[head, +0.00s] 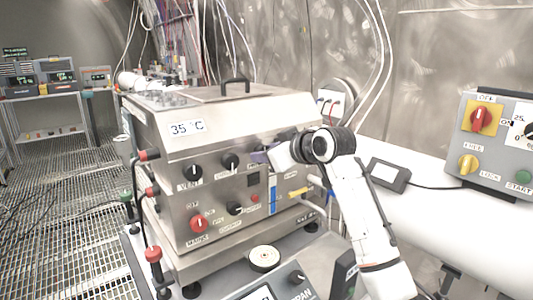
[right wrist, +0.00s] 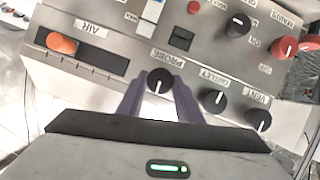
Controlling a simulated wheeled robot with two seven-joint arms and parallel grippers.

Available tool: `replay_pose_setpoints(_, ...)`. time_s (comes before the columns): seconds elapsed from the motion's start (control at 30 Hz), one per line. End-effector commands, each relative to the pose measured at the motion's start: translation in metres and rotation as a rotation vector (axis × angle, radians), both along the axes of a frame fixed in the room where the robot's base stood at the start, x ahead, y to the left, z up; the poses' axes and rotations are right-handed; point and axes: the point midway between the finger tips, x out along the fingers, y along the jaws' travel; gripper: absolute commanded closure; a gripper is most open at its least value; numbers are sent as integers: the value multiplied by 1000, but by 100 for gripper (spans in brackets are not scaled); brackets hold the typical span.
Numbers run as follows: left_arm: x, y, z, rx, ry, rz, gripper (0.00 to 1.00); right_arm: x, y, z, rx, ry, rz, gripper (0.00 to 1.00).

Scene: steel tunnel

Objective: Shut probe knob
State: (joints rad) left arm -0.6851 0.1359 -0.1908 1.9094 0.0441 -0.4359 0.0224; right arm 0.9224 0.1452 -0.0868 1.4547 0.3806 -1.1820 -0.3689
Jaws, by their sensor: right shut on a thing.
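The probe knob (right wrist: 160,82) is a round black knob with a white pointer line, on the steel front panel of the box. In the right wrist view its PROBE label (right wrist: 167,58) appears upside down just above it. My right gripper (right wrist: 158,88) has its two purple fingers on either side of the knob, shut on it. In the head view my right gripper (head: 262,157) is at the upper right of the panel, and the knob is hidden behind it. My left gripper is not in view.
The vent knob (head: 194,173) and outlet knob (head: 231,161) sit left of my gripper in the head view. Below are a red mains knob (head: 198,223) and another black knob (head: 235,208). An orange air slider (right wrist: 62,43) is on the same panel. A grey control box (head: 495,145) stands right.

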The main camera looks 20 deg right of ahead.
Motion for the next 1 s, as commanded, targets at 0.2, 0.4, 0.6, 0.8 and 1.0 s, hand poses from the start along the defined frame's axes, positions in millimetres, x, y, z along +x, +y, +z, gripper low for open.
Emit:
replay_pose_setpoints(0.2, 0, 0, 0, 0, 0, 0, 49, 0, 0, -2, 42, 20, 1, 90)
replay_pose_setpoints(0.4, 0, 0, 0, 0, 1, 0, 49, 0, 0, -2, 51, 24, 1, 90)
replay_pose_setpoints(0.6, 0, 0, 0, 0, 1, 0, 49, 0, 0, -2, 52, 24, 0, 90)
replay_pose_setpoints(0.8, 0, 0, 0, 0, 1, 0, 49, 0, 0, -2, 50, 23, 0, 49)
replay_pose_setpoints(1.0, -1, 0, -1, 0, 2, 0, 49, 0, 0, -1, 48, 20, 0, 49)
